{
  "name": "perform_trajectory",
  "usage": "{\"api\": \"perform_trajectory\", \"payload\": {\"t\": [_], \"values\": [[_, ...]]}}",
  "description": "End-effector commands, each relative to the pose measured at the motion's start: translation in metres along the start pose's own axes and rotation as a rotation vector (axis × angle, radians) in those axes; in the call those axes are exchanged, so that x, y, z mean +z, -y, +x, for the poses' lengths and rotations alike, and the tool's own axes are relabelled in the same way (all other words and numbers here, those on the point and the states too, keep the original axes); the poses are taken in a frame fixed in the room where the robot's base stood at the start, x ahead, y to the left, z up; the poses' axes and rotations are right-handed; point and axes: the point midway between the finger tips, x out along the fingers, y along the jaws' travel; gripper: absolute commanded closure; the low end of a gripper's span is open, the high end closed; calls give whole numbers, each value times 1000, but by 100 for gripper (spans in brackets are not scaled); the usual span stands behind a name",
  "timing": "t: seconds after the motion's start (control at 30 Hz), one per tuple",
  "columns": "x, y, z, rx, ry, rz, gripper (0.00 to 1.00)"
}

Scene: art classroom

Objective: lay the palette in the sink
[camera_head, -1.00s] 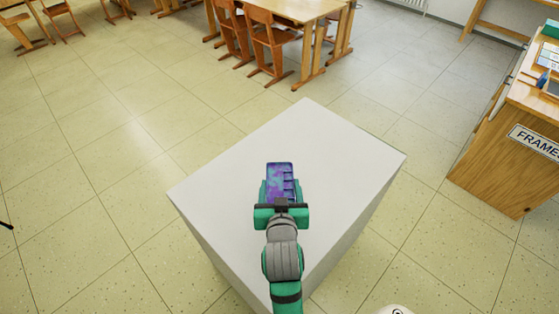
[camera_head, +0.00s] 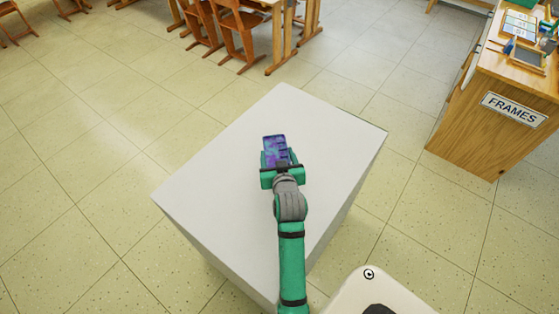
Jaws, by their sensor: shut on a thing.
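The palette (camera_head: 274,145) is a small rectangular piece, blotched purple and blue, with compartments along its right side. My green gripper (camera_head: 277,161) is shut on its near end, and the palette points away from me over the white plinth (camera_head: 225,175). I cannot tell whether the palette touches the plinth top or is held just above it. The gripper's fingers cover the near part of the palette. No sink is in view.
A wooden cabinet marked FRAMES (camera_head: 480,130) stands at the right with frames and other items on top. Wooden chairs (camera_head: 240,38) and tables are at the back. The tiled floor (camera_head: 70,150) at the left is clear.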

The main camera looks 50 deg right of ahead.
Motion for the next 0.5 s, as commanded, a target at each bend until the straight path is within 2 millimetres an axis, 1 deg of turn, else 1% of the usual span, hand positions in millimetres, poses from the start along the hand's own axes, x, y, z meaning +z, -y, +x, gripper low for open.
{"api": "perform_trajectory", "payload": {"t": [0.03,0.1,0.33,0.5], "values": [[4,-3,6,1,0,2,59],[7,-5,12,1,0,0,59],[14,-10,23,1,0,1,59],[36,-10,32,0,2,0,59]]}}
